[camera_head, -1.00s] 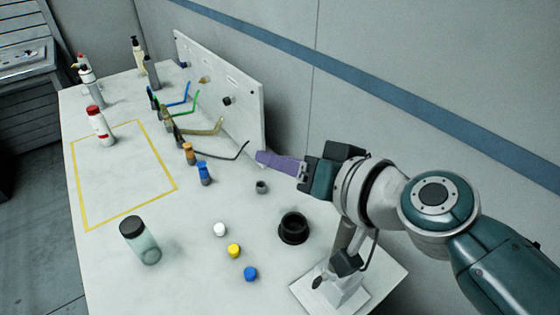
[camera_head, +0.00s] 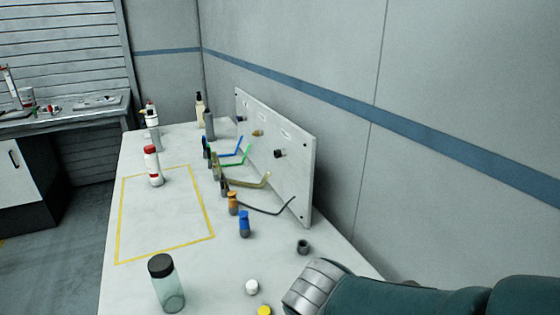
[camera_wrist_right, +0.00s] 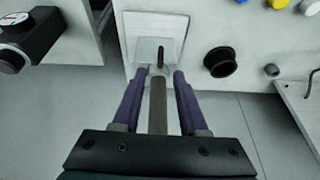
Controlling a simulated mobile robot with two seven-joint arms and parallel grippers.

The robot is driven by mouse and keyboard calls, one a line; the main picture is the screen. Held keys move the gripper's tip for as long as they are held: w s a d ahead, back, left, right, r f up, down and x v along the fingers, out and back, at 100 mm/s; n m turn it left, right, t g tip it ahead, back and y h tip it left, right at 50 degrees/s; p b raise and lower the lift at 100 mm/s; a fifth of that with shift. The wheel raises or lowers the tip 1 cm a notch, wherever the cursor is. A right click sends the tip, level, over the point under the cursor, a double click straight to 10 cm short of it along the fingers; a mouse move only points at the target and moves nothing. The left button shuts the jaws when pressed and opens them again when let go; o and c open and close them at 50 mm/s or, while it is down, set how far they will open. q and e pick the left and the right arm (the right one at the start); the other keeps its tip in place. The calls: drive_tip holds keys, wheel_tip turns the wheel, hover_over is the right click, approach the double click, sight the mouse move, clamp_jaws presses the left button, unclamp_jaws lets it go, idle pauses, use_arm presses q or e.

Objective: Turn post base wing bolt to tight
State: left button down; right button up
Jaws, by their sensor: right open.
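My right gripper (camera_wrist_right: 160,72) shows in the right wrist view with two purple fingers spread apart. The grey-brown post (camera_wrist_right: 158,110) runs up the picture between the fingers, with a gap on each side; I cannot tell the depth between them. The post base (camera_wrist_right: 173,24) is a pale plate with a block near the table edge, just beyond the fingertips. A small dark upright part (camera_wrist_right: 160,56), perhaps the wing bolt, stands at the base just beyond the fingertips. Its wings are too small to make out. In the head view the post and right gripper are out of the picture.
A white cap (camera_head: 252,287), a yellow cap (camera_head: 264,311) and a grey ring (camera_head: 303,247) stand on the table. A clear jar (camera_head: 167,285) stands by the yellow outline. A panel (camera_head: 285,170) stands along the back.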

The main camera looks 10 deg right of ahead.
drive_tip(key=b+x, duration=0.4)
drive_tip(key=x, duration=0.2)
drive_tip(key=shift+f+b, duration=0.25)
drive_tip(key=shift+b, duration=0.1)
drive_tip(key=shift+w+d+f+b, duration=0.1)
drive_tip(key=shift+d+f+b, duration=0.15)
drive_tip(key=shift+f+b, duration=0.15)
drive_tip(key=shift+c, duration=0.3)
drive_tip(key=c, duration=0.6)
clamp_jaws()
